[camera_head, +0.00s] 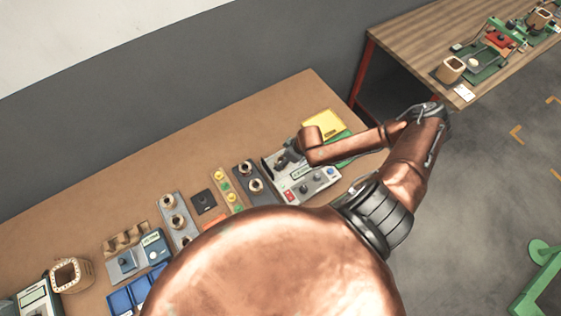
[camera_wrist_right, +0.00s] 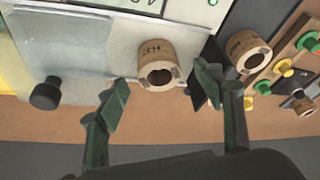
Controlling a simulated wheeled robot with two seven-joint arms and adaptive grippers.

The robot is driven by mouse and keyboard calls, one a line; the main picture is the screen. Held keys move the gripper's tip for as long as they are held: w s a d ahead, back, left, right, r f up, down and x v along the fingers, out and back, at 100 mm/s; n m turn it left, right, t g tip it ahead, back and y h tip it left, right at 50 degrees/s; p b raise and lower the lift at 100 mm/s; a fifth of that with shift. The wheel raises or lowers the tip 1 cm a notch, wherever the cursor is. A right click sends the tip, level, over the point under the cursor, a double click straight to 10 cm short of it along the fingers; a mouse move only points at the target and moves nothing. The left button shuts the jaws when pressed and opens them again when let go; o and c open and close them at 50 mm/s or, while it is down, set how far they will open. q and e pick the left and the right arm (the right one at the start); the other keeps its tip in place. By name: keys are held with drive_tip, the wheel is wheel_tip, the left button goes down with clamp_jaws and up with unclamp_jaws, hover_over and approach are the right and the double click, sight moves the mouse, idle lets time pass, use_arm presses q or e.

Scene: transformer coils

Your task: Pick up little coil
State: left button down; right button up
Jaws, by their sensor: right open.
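A little tan coil (camera_wrist_right: 158,68) with dark printing and a round hole stands on a pale grey plate in the right wrist view. My right gripper (camera_wrist_right: 162,86) is open, with one dark green finger to each side of this coil, apparently apart from it. In the head view, the right gripper (camera_head: 288,160) is a small dark shape above the grey instrument (camera_head: 318,187), and I cannot make out the coil under it. A second coil (camera_wrist_right: 248,52) stands on a dark block just right of the right finger. My left gripper is not in view.
Left of the instrument are a dark strip with coils (camera_head: 249,178), a strip with yellow and green knobs (camera_head: 227,189) and a grey strip with coils (camera_head: 173,212). A yellow block (camera_head: 323,124) lies behind. The brown table (camera_head: 160,160) is clear toward the wall.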

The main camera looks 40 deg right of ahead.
sight(281, 160)
drive_tip(key=x, duration=0.3)
drive_tip(key=shift+w+f, duration=0.1)
drive_tip(key=shift+w, duration=0.05)
drive_tip(key=c, duration=1.2)
drive_tip(key=shift+c, duration=0.6)
